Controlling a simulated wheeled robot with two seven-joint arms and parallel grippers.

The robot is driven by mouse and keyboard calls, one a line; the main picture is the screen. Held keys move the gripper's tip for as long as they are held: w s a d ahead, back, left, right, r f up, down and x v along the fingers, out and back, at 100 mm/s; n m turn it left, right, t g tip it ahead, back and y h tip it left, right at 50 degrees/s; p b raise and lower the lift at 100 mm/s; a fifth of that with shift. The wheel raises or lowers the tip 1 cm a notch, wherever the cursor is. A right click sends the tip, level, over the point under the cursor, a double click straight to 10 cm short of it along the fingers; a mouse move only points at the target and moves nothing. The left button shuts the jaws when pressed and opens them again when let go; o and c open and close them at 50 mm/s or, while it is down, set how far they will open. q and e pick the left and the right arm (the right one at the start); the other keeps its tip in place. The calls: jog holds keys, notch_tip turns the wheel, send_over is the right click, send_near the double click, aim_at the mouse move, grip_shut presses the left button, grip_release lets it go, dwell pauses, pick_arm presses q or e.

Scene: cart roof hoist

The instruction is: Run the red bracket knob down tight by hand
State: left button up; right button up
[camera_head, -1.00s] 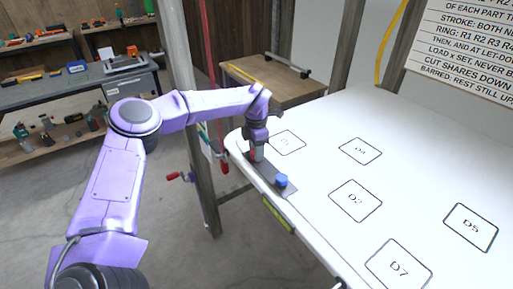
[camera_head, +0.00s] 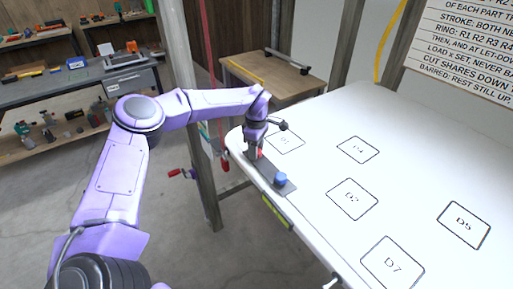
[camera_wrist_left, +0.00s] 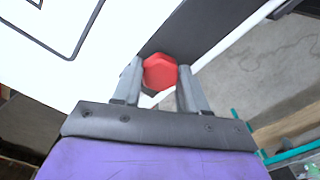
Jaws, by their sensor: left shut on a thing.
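The red bracket knob (camera_wrist_left: 160,72) sits between the two fingers of my left gripper (camera_wrist_left: 160,85) in the left wrist view. The fingers touch it on both sides. In the head view my left gripper (camera_head: 255,150) points down over the dark bracket plate (camera_head: 263,172) at the near left edge of the white table, and only a little red of the knob shows there. A blue knob (camera_head: 281,179) stands on the other end of the plate, apart from the gripper. My right gripper is not in view.
The white table (camera_head: 330,165) carries printed outlines such as D2 (camera_head: 352,199) and D7 (camera_head: 392,263). A metal post (camera_head: 200,150) and a red-handled crank (camera_head: 178,174) stand left of the table. A wooden bench (camera_head: 275,80) is behind.

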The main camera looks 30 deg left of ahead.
pick_arm(q)
jog(key=shift+w+a+r+m, duration=0.1)
jog(key=shift+r+m, duration=0.1)
jog(key=shift+m, duration=0.2)
jog(key=o, duration=1.1)
jog(key=shift+f, duration=0.1)
jog(key=shift+r, duration=0.2)
notch_tip(320, 180, up, 10)
jog(key=b, duration=0.3)
jog(key=shift+a+r, duration=0.1)
